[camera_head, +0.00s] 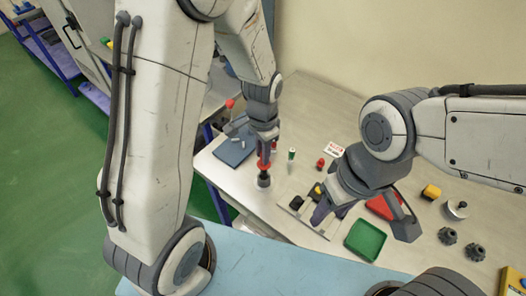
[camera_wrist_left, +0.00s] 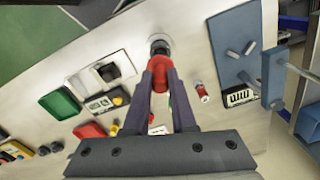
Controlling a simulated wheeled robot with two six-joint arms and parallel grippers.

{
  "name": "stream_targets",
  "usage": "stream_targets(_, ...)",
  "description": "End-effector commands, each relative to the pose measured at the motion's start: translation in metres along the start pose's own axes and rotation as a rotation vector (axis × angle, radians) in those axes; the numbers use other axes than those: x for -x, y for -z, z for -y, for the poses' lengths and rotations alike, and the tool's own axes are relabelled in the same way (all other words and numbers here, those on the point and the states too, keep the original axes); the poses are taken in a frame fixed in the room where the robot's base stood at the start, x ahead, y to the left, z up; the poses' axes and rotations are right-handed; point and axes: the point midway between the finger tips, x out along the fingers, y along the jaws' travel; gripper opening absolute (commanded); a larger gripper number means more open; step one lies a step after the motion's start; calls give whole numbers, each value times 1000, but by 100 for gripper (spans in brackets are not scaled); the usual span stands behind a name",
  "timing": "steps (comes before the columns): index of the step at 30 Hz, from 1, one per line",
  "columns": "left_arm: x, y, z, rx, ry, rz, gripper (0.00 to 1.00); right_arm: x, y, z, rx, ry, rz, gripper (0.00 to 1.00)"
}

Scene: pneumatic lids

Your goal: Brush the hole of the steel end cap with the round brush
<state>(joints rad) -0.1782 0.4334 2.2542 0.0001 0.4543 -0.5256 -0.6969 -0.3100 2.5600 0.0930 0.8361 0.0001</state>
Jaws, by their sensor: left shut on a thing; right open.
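My left gripper (camera_head: 264,153) is shut on the red handle of the round brush (camera_head: 263,164), and holds it upright over the table. The red handle also shows between the fingers in the left wrist view (camera_wrist_left: 161,70). Directly below it is a small dark grey, round metal part (camera_head: 263,182), which looks like the steel end cap; its ring-like top shows in the left wrist view (camera_wrist_left: 159,45). The bristles are hidden, so I cannot tell how deep they sit in the hole. My right gripper (camera_head: 364,222) is open and empty above the table.
A pale fixture plate with a black block (camera_head: 297,202) lies near the right gripper. A green tray (camera_head: 365,241) and red tray (camera_head: 380,207) lie beside it. A blue plate (camera_head: 234,151) lies left. Dark knobs (camera_head: 447,236) and a yellow part (camera_head: 431,192) stand right.

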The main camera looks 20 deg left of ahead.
Motion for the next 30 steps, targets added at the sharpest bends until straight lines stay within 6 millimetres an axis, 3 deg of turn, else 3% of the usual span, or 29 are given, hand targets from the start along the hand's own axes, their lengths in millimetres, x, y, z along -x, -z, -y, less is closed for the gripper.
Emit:
stream_targets(14,0,0,0,0,0,0,0,0,0,0,0,0,0,50)
stream_targets(30,-14,0,0,0,0,0,0,-9,0,-1,0,0,0,50)
